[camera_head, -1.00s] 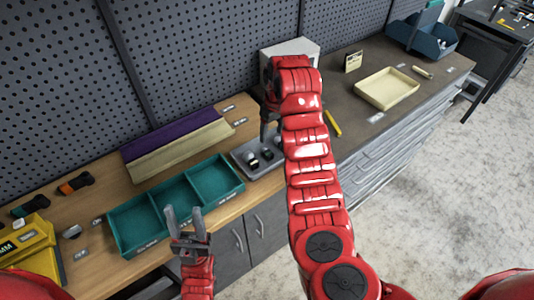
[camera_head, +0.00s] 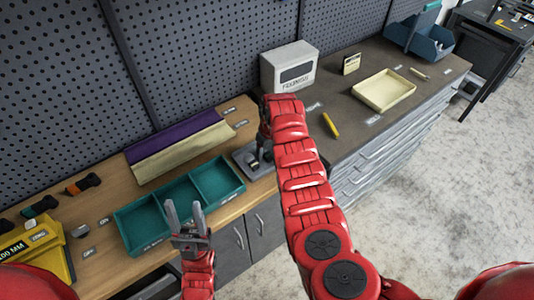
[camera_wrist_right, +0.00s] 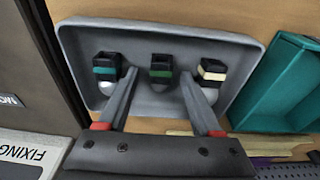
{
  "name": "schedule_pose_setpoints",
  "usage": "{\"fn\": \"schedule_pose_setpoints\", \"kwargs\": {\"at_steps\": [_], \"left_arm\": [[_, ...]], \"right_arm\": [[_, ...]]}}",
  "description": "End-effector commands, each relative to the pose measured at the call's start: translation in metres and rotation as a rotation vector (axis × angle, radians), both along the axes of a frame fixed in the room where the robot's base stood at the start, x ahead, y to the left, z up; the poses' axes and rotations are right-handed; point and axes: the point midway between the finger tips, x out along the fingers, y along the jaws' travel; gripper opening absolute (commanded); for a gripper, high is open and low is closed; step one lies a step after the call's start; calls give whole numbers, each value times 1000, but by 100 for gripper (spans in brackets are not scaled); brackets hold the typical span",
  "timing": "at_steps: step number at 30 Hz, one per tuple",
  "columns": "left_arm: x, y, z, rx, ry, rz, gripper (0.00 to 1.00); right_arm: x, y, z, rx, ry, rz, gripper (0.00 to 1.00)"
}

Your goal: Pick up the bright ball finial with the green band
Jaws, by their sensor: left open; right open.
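The finial with the green band (camera_wrist_right: 160,75) stands in the middle of a row of three in a grey tray (camera_wrist_right: 160,30) in the right wrist view. It has a dark top, and its ball below the band looks grey. My right gripper (camera_wrist_right: 159,82) is open, with one finger on each side of this finial and a gap to it. In the head view my right gripper (camera_head: 262,147) is over the tray (camera_head: 240,157) and hides most of its contents. My left gripper (camera_head: 183,207) is open and empty in front of the teal bin.
In the wrist view a teal-banded finial (camera_wrist_right: 106,72) and a cream-banded finial (camera_wrist_right: 212,72) flank the middle one, close to my fingers. A teal divided bin (camera_head: 140,222) is left of the tray. A grey box (camera_head: 290,68) stands behind my right arm.

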Motion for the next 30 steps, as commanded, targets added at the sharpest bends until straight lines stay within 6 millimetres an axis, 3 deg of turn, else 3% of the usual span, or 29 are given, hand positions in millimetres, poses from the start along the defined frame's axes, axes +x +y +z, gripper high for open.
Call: {"fn": "schedule_pose_setpoints", "kwargs": {"at_steps": [5,16,30], "left_arm": [[0,0,0,0,0,0,50],[0,0,0,0,0,0,50],[0,0,-1,0,0,0,50]], "right_arm": [[0,0,0,0,0,0,66],[0,0,0,-1,1,0,0],[0,0,1,-1,1,0,0]]}}
